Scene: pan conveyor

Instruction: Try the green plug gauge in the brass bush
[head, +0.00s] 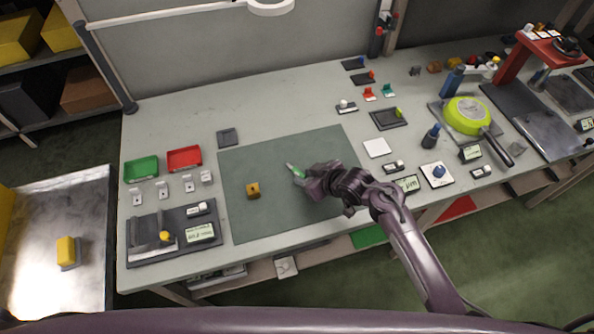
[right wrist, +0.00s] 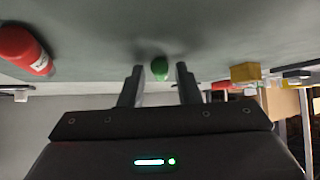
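The green plug gauge (head: 299,173) lies on the dark green mat, its pale end pointing to the far left. In the right wrist view its green end (right wrist: 159,68) shows between and beyond my fingertips, with a gap on each side. My right gripper (head: 309,181) is open, low over the mat, just right of the gauge. It also shows in the right wrist view (right wrist: 159,75). The brass bush (head: 253,190) is a small yellow-brown block on the mat, left of the gauge. It seems to be the yellow block (right wrist: 245,72) in the right wrist view. My left gripper is not in view.
A red labelled cylinder (right wrist: 25,50) lies left in the right wrist view; I cannot pick it out in the head view. The mat (head: 265,225) is otherwise mostly clear. Red (head: 184,159) and green (head: 141,169) trays stand left. A pan (head: 466,116) stands right.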

